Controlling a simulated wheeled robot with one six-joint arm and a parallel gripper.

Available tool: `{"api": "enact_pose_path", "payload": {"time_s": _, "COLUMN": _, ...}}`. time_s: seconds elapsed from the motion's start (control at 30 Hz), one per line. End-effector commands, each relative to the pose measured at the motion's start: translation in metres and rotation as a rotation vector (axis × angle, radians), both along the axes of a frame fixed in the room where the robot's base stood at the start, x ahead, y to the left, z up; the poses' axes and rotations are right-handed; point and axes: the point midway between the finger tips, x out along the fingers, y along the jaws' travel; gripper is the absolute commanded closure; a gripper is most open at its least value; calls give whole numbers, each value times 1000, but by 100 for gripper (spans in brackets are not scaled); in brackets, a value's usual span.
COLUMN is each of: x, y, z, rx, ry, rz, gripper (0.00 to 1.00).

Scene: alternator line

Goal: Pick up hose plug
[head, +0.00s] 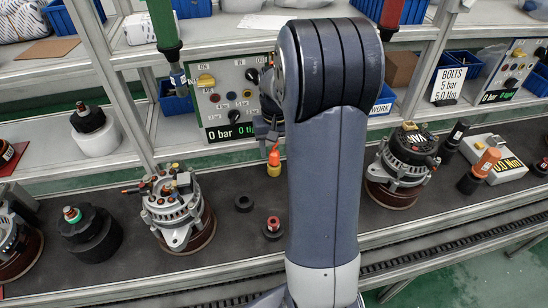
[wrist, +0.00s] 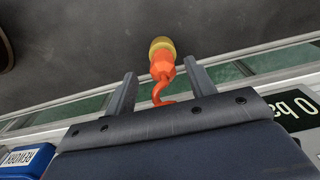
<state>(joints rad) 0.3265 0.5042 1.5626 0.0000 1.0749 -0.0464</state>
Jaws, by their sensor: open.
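The hose plug, taken to be the small orange piece with a yellow end (head: 274,164), stands on the dark bench surface just left of my arm. It also shows in the wrist view (wrist: 162,58), with a curved orange hook at its near end. My gripper (wrist: 159,68) is open, with one finger on each side of the plug's orange part and gaps on both sides. The yellow end reaches past the fingertips. In the head view my gripper (head: 266,128) is mostly hidden behind my arm.
Two alternators (head: 180,212) (head: 402,160) stand left and right of the plug. A control panel (head: 226,98) stands close behind. An orange-topped tool (head: 486,163) stands at right.

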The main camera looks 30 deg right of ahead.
Motion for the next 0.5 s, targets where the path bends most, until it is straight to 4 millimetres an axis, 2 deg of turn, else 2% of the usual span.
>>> {"api": "enact_pose_path", "payload": {"time_s": 0.1, "x": 2, "y": 3, "z": -20, "rx": 1, "ry": 4, "rz": 0, "gripper": 48}}
{"api": "enact_pose_path", "payload": {"time_s": 0.2, "x": 2, "y": 3, "z": -31, "rx": 1, "ry": 3, "rz": 0, "gripper": 48}}
{"api": "enact_pose_path", "payload": {"time_s": 0.5, "x": 2, "y": 3, "z": -35, "rx": 0, "ry": 0, "rz": 0, "gripper": 48}}
